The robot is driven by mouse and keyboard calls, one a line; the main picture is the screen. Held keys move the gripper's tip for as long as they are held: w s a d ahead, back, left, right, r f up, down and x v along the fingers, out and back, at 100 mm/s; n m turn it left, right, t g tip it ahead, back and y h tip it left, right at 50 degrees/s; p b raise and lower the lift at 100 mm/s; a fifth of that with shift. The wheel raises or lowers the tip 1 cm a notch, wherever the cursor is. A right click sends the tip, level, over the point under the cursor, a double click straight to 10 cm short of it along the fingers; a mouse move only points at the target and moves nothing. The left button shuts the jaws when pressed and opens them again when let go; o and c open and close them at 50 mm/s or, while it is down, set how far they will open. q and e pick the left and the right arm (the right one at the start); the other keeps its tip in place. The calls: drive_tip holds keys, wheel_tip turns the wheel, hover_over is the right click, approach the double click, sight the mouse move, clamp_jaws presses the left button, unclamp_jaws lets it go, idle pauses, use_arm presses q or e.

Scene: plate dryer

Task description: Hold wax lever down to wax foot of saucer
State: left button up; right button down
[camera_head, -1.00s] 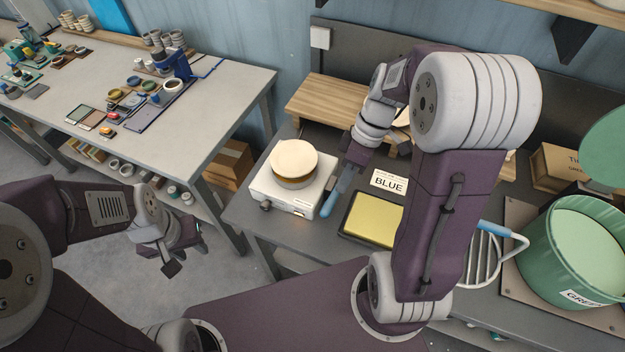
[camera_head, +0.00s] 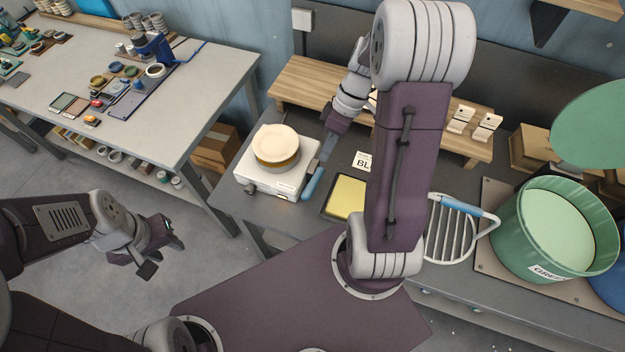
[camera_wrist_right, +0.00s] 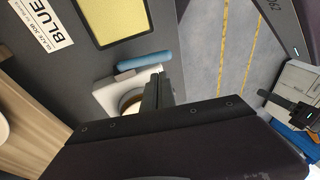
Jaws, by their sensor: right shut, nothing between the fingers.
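A cream saucer (camera_head: 276,142) sits on top of the round amber-brown pan of the white waxer (camera_head: 262,180) on the dark bench. The waxer's lever has a blue handle (camera_head: 312,184) at its right side, lying low beside the box. In the right wrist view the blue handle (camera_wrist_right: 144,61) lies just beyond my right fingers, with the white waxer (camera_wrist_right: 108,95) partly hidden behind them. My right gripper (camera_head: 325,156) is shut and empty, pointing down close to the lever; I cannot tell if it touches it. My left gripper (camera_head: 160,256) is open and empty over the floor.
A yellow pad in a dark tray (camera_head: 345,197) and a BLUE label lie right of the lever. A wooden riser (camera_head: 300,82) stands behind. A green GREEN-labelled bucket (camera_head: 556,228) and a rack (camera_head: 450,235) are at right. Another table (camera_head: 175,125) stands at left.

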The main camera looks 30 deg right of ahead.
sight(309, 188)
use_arm(q)
drive_tip(key=shift+r, duration=0.25)
use_arm(e)
drive_tip(key=x, duration=1.2)
